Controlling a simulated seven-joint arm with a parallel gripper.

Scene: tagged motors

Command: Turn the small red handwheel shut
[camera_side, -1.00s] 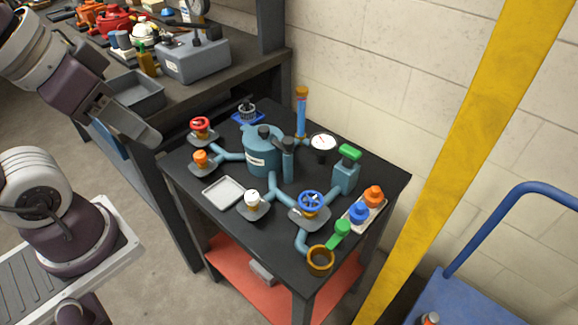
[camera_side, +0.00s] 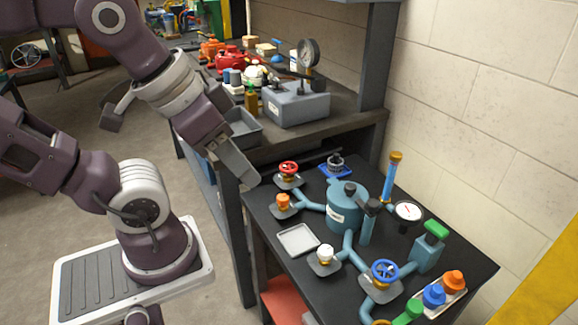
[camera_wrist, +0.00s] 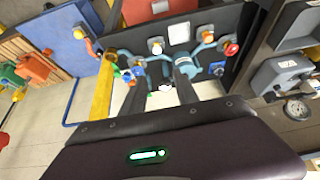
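The small red handwheel (camera_side: 288,167) sits on a valve at the far left corner of the black table, on a grey foot. It also shows in the wrist view (camera_wrist: 231,49), at the right. My gripper (camera_side: 250,178) hangs left of the red handwheel in the side view, apart from it. In the wrist view its two dark fingers (camera_wrist: 160,80) stand apart with nothing held between them. Whether the valve is open or shut cannot be told.
An orange knob (camera_side: 283,200), a white knob (camera_side: 325,250) and a blue handwheel (camera_side: 385,270) are on branches around the blue tank (camera_side: 347,208). A grey tray (camera_side: 298,239) lies in front. A bench with a grey box (camera_side: 296,103) stands behind.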

